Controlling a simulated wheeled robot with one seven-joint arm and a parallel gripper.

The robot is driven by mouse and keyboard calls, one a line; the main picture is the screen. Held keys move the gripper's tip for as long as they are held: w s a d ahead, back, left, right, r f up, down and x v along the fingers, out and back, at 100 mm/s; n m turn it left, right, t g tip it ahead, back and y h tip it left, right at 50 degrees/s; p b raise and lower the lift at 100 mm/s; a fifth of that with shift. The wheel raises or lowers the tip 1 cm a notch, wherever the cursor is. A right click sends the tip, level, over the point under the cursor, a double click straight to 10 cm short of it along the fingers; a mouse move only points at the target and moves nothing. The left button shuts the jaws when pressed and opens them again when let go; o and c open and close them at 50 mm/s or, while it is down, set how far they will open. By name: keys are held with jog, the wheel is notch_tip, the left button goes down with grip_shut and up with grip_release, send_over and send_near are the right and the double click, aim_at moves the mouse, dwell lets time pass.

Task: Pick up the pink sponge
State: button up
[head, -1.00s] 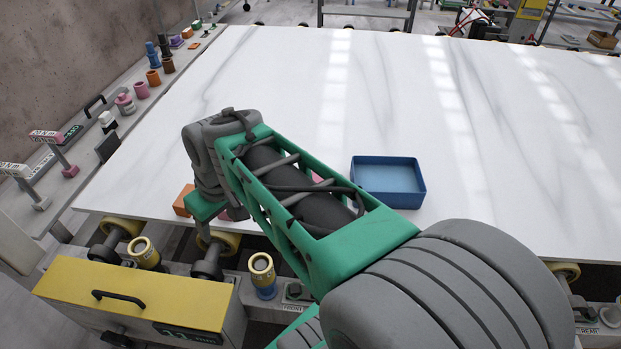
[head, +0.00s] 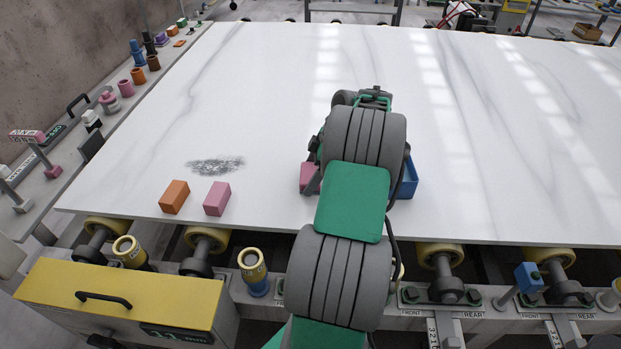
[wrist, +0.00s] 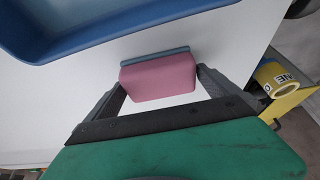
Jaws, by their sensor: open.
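The pink sponge (wrist: 158,78), a pink block with a blue-grey layer along one long side, lies on the white slab in the wrist view. My gripper (wrist: 162,80) is open, with one finger at each side of the sponge; gaps seem to show, and I cannot tell whether either finger touches it. In the head view, a pink piece (head: 307,174) shows left of my arm, beside a grey finger; the rest is hidden by my arm.
A blue tray (head: 409,181) stands just right of my arm, close to the sponge in the wrist view (wrist: 100,38). An orange block (head: 174,197) and another pink block (head: 217,198) lie left near the slab's front edge. A dark smudge (head: 215,166) is behind them.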

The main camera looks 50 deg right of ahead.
jog(key=shift+w+a+f, duration=0.1)
jog(key=shift+f, duration=0.15)
jog(key=c, duration=1.2)
jog(key=shift+r, duration=1.35)
jog(key=a+r, duration=0.1)
jog(key=r, duration=0.1)
jog(key=s+a+r, duration=0.1)
jog(key=a+r, duration=0.1)
jog(key=s+a+r, duration=0.1)
jog(key=r, duration=0.1)
jog(key=shift+s+a+r, duration=0.15)
jog(key=shift+r, duration=0.15)
jog(key=s+a+r, duration=0.1)
jog(key=a, duration=0.1)
jog(key=s+a+r, duration=0.1)
jog(key=a, duration=0.2)
jog(key=s+a+r+b, duration=0.1)
jog(key=s+a, duration=0.1)
jog(key=a, duration=0.1)
jog(key=shift+s+r, duration=0.1)
jog(key=shift+r, duration=0.3)
